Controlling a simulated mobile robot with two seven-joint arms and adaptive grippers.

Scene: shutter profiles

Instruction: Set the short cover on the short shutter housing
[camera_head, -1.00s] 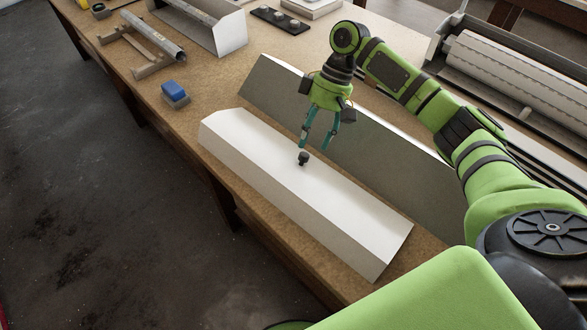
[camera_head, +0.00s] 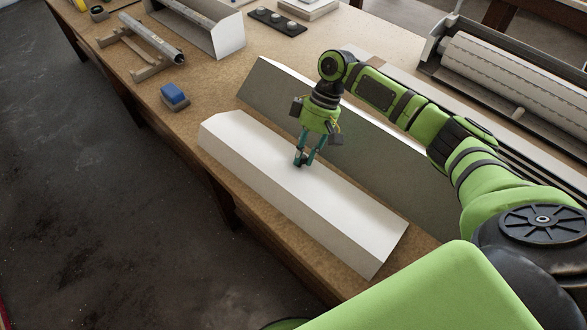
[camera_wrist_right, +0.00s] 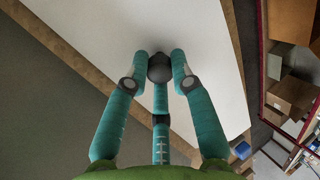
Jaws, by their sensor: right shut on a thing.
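A long white cover (camera_head: 335,207) with a folded, sloped front lies on the near part of the wooden table. A small black knob (camera_wrist_right: 160,68) stands on its top. My right gripper (camera_head: 302,160) points down and is shut on this knob; in the wrist view its teal fingers surround it. The cover appears to rest on the table. An open housing with a roller (camera_head: 191,22) and a white end plate stands at the back left. Another housing with a wide white roller (camera_head: 510,75) is at the right, partly cut off. My left gripper is not in view.
A grey panel (camera_head: 272,88) stands close behind the cover, partly hidden by my right arm. A blue-topped block (camera_head: 174,94), a bracket with a tube (camera_head: 150,42) and a dark strip with knobs (camera_head: 277,22) lie farther back. The table's front edge runs close to the cover.

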